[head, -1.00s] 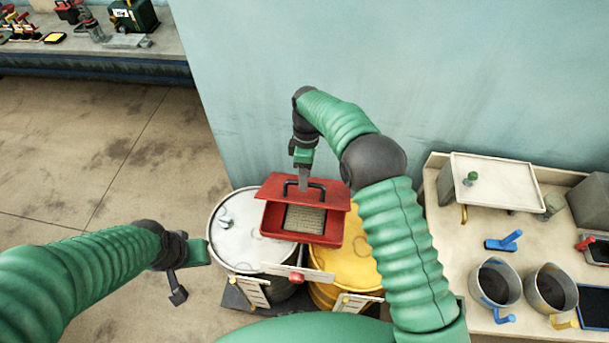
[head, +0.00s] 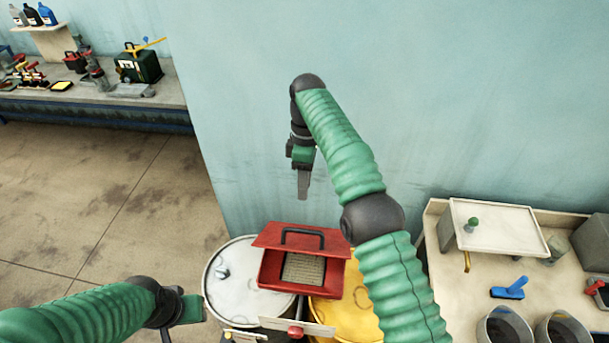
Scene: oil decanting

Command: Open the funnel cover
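The red funnel (head: 271,279) sits over the white and yellow drums, with a grey mesh showing inside it. Its red cover (head: 272,239) is raised and leans back toward the wall, with the black handle (head: 302,232) on it. My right gripper (head: 303,194) hangs above and behind the cover, apart from the handle, with nothing seen in it. Its fingers overlap from this angle, so its opening is unclear. My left gripper (head: 172,327) is low at the left, clear of the funnel and partly cut off by the frame's bottom edge.
The white drum (head: 235,272) and yellow drum (head: 350,318) stand under the funnel. A bench (head: 447,282) at right carries a white tray (head: 495,222), a blue-handled tool (head: 509,290) and metal pots (head: 505,328). The wall (head: 430,100) stands behind; open floor lies left.

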